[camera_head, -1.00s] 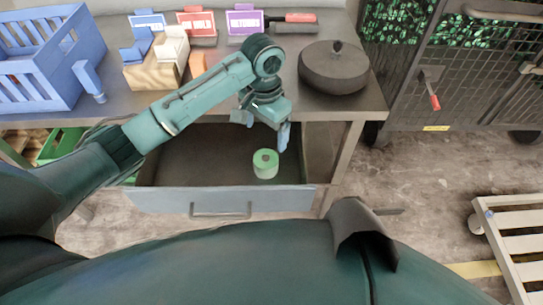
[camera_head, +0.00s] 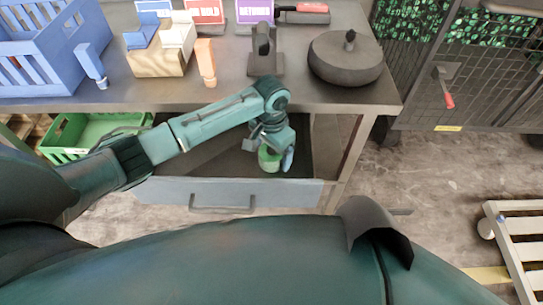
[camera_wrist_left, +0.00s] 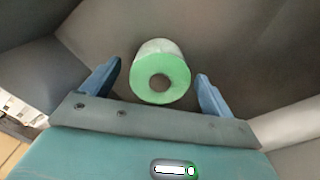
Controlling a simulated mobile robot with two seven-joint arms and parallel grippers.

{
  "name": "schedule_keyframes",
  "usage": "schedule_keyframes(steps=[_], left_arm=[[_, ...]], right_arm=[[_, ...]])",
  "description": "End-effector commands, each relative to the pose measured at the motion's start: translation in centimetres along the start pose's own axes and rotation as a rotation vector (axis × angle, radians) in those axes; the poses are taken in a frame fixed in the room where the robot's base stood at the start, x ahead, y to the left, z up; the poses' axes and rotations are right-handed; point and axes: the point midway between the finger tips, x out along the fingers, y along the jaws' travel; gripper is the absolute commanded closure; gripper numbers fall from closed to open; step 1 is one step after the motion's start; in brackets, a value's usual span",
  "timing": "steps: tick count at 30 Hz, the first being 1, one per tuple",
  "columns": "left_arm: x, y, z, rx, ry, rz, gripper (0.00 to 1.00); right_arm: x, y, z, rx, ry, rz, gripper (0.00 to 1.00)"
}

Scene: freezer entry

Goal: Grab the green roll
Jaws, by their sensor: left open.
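The green roll (camera_head: 268,160) stands in the open drawer (camera_head: 230,188) under the table, partly hidden by my left gripper in the head view. In the left wrist view the roll (camera_wrist_left: 160,75) shows a bright green end with a dark round hole. My left gripper (camera_head: 272,158) is lowered into the drawer at the roll. In the left wrist view its blue fingers (camera_wrist_left: 157,88) are apart, one on each side of the roll, with gaps visible on both sides. My right gripper is not in view.
On the tabletop are a blue crate (camera_head: 50,50), a wooden block holder (camera_head: 160,58), an orange bottle-like item (camera_head: 206,62), a dark tool (camera_head: 264,52) and a round dark lidded pot (camera_head: 345,60). A green crate (camera_head: 90,133) sits below left. A wire cage stands right.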

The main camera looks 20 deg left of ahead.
Motion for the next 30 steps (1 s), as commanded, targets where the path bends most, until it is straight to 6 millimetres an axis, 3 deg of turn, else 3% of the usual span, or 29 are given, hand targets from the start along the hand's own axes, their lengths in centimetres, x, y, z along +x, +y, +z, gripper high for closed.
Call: schedule_keyframes(steps=[5,13,30], left_arm=[[2.0,0.0,0.0,0.001,0.001,-0.001,0.13],[2.1,0.0,0.0,0.001,0.002,-0.001,0.14],[2.1,0.0,0.0,0.0,0.002,-0.001,0.61]], right_arm=[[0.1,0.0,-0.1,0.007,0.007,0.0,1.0],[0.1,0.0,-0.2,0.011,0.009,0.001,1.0],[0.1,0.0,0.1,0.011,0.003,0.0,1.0]])
